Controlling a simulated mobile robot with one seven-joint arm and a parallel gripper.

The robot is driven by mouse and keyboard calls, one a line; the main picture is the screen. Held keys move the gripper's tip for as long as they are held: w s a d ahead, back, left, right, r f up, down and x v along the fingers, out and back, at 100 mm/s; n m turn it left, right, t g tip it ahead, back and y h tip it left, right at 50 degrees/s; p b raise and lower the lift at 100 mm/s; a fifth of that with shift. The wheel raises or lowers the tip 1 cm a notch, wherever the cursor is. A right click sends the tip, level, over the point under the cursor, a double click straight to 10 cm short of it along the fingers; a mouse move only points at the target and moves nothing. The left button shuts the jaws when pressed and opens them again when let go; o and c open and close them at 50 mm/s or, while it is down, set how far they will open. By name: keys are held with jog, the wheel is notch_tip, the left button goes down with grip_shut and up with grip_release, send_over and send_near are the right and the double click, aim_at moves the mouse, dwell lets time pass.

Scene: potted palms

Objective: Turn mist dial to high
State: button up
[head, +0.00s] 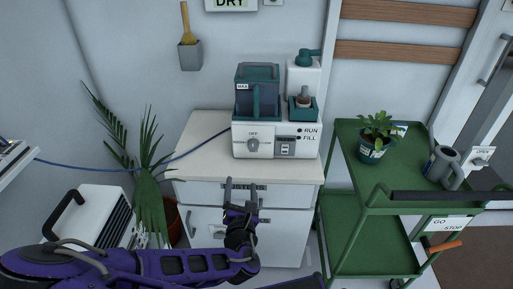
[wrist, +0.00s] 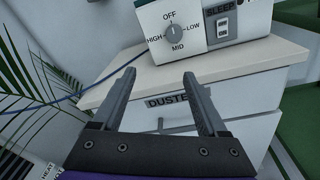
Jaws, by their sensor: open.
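The mist dial (head: 253,145) is a grey round knob on the front left of a white machine (head: 240,139) with a dark teal tank on top. In the wrist view the dial (wrist: 175,33) has OFF above it, HIGH at left, LOW at right and MID below. Its pointer seems to face up toward OFF, but it is small. My gripper (head: 242,184) is open and empty, in front of the cabinet drawers and lower than the dial in the head view. In the wrist view my gripper (wrist: 159,75) has its fingers apart, below the dial and not touching it.
The machine stands on a white cabinet (head: 200,137); a switch (head: 286,146) sits right of the dial. A blue cable (head: 110,167) runs in from the left. A palm (head: 148,190) stands left, a green cart (head: 345,160) right. The counter's front strip is clear.

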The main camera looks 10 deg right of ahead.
jog(key=s+d+n, duration=0.2)
jog(key=d, duration=0.1)
send_near(253, 148)
jog(key=shift+t+h, duration=0.3)
jog(key=shift+h, duration=0.1)
jog(key=x, duration=0.9)
jog(key=shift+a+f+b, duration=0.2)
jog(key=shift+f+b, duration=0.15)
jog(key=shift+b, duration=0.05)
grip_shut()
